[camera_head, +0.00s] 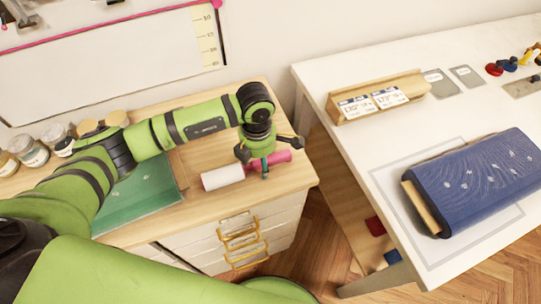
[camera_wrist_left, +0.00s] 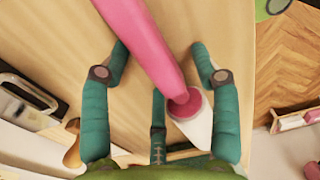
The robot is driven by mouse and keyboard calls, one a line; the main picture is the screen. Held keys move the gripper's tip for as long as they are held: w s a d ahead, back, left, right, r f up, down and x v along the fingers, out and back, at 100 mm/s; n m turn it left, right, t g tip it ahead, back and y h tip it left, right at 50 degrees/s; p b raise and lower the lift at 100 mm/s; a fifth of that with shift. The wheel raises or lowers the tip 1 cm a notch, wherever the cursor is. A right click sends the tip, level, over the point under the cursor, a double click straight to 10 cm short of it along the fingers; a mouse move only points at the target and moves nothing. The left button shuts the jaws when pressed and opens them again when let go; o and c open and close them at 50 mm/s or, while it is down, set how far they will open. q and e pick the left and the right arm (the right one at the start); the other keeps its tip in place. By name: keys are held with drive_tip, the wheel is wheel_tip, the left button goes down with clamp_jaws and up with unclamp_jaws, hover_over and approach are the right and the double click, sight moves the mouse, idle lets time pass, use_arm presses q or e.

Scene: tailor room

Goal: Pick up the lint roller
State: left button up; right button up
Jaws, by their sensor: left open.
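The lint roller has a white roll (camera_head: 222,177) and a pink handle (camera_head: 280,157). It lies on the wooden top of the drawer cabinet, near its right end. My left gripper (camera_head: 265,168) is over the roller from above, where handle and roll meet. In the left wrist view the pink handle (camera_wrist_left: 143,42) runs between the spread fingers of the left gripper (camera_wrist_left: 160,52), with room on both sides. The white roll (camera_wrist_left: 199,130) is partly hidden behind a finger there. The left gripper is open; I cannot tell if a finger touches the roller. My right gripper is not in view.
A green cutting mat (camera_head: 145,196) lies left of the roller. Several jars (camera_head: 28,150) stand at the back left. A white table (camera_head: 345,130) with a blue fabric bolt (camera_head: 475,180) and a wooden card holder (camera_head: 378,98) stands right, across a floor gap.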

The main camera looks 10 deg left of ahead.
use_arm(q)
clamp_jaws()
idle(0.3)
